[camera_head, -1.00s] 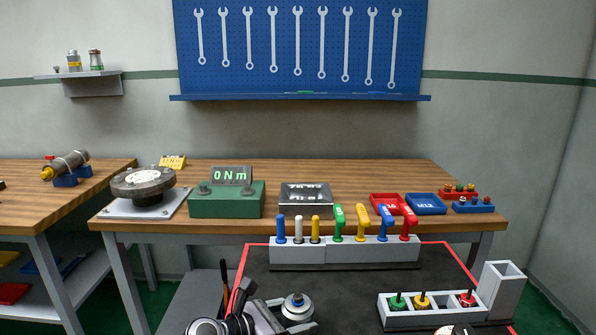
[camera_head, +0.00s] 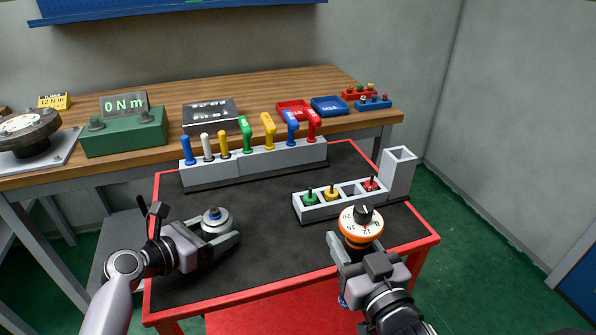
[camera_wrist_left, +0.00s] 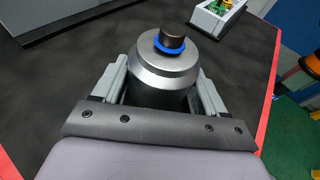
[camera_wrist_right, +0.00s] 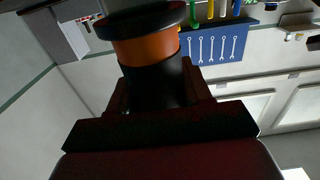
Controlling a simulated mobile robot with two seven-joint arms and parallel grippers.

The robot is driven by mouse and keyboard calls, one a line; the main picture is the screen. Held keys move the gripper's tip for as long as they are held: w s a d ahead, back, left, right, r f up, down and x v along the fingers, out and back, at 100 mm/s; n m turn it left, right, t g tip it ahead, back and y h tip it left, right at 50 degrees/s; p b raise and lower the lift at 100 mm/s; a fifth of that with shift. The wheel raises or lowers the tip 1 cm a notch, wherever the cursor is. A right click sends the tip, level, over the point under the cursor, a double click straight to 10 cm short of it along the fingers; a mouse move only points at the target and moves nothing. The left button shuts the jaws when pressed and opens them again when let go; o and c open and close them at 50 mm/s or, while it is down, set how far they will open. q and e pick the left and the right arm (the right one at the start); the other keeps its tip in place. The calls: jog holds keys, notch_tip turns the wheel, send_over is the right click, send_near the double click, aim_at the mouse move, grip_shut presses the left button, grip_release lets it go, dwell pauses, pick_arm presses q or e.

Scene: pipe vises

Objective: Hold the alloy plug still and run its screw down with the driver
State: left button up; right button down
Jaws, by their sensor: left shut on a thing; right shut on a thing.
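The alloy plug (camera_head: 216,224) is a silver cylinder with a blue ring and a dark screw head on top. It stands upright over the black mat between the jaws of my left gripper (camera_head: 212,241); the left wrist view shows the plug (camera_wrist_left: 165,75) with both fingers at its sides. My right gripper (camera_head: 357,248) is shut on the driver (camera_head: 361,228), which has an orange dial with numbers and a black knob. The driver's orange collar shows in the right wrist view (camera_wrist_right: 147,47). The driver is well to the right of the plug, apart from it. Its tip is mostly hidden.
A grey rack (camera_head: 345,205) with green, yellow and red bits and one empty slot stands beyond the driver. A tall grey bin (camera_head: 398,172) adjoins it. A long holder (camera_head: 255,163) with coloured handles lines the mat's back. The black mat (camera_head: 280,235) is clear between my grippers.

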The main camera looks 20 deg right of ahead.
jog(key=a+r+n+y, duration=0.35)
jog(key=a+r, duration=0.25)
jog(key=r, duration=0.4)
jog(key=w+a+r+n+g+y, duration=0.1)
jog(key=w+a+r+y, duration=0.1)
jog(key=w+a+r, duration=0.4)
jog(key=w+a+r+n+g+y, duration=0.1)
jog(key=w+a+r+y, duration=0.2)
jog(key=w+a+r, duration=0.4)
jog(key=shift+a+r+x, duration=0.2)
jog(key=shift+a+x, duration=0.05)
jog(key=shift+x, duration=2.85)
jog(key=shift+s+n+y, duration=0.2)
jog(key=shift+n+y, duration=0.05)
jog(key=shift+f, duration=2.3)
jog(key=shift+f, duration=1.15)
